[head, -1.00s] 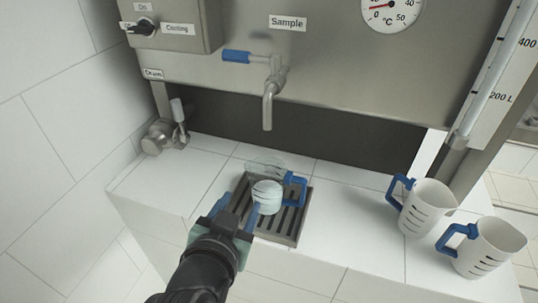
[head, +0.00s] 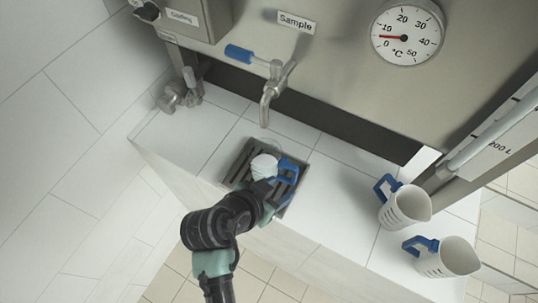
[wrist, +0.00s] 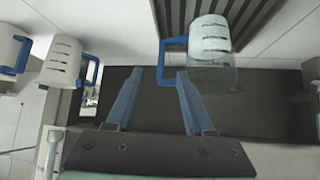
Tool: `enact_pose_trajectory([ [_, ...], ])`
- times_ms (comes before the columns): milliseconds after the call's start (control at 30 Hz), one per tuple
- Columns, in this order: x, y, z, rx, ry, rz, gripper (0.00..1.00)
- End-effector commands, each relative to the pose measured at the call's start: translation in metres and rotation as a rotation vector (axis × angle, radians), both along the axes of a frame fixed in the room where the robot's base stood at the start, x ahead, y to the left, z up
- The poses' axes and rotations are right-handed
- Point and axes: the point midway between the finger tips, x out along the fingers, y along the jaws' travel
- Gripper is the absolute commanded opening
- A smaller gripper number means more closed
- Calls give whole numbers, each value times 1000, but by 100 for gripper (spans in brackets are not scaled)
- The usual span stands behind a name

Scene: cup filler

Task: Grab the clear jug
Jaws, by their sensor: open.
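The clear jug (head: 264,167) with a blue handle (head: 288,172) stands on the drain grate under the sample tap. Its lower part looks whitish. In the wrist view the jug (wrist: 210,45) is at upper right, its handle pointing left. My gripper (wrist: 160,72) is open and empty. In the head view my wrist comes from the front, and the fingers are largely hidden near the handle side.
Two white jugs with blue handles, one nearer the wall (head: 405,206) and one nearer the front (head: 450,258), stand at right on the tiled counter. The tap (head: 268,95) hangs just behind the jug. A drain valve (head: 180,92) is at left. Counter between grate and white jugs is clear.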

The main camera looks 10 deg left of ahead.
Motion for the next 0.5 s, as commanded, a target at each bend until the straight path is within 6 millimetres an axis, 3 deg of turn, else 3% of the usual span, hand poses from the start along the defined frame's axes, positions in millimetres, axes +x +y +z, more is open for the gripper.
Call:
enact_pose_trajectory([
  [200, 24, -13, -24, 0, -1, -2, 53],
  [500, 35, -18, -35, 0, -2, 0, 53],
])
